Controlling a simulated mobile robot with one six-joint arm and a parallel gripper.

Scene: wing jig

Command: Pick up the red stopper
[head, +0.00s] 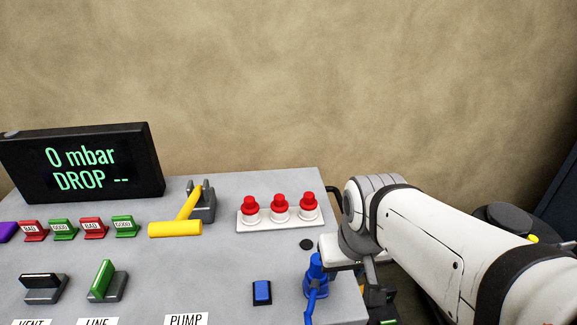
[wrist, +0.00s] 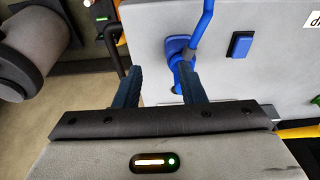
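Three red stoppers stand upright in a row on a white plate (head: 243,229) at the back right of the grey panel: a left one (head: 250,203), a middle one (head: 280,201) and a right one (head: 309,199). I cannot tell which one the task means. My gripper (wrist: 160,72) is open, its two dark fingers apart, with nothing seen held between them. It is at the panel's right edge, in front of the stoppers and apart from them. No stopper shows in the wrist view.
A blue fitting with a hose (head: 316,272) stands close to my gripper; it also shows beyond the right finger in the wrist view (wrist: 179,45). A blue button (head: 262,291), a yellow-handled lever (head: 176,229) and a black display (head: 82,163) are on the panel.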

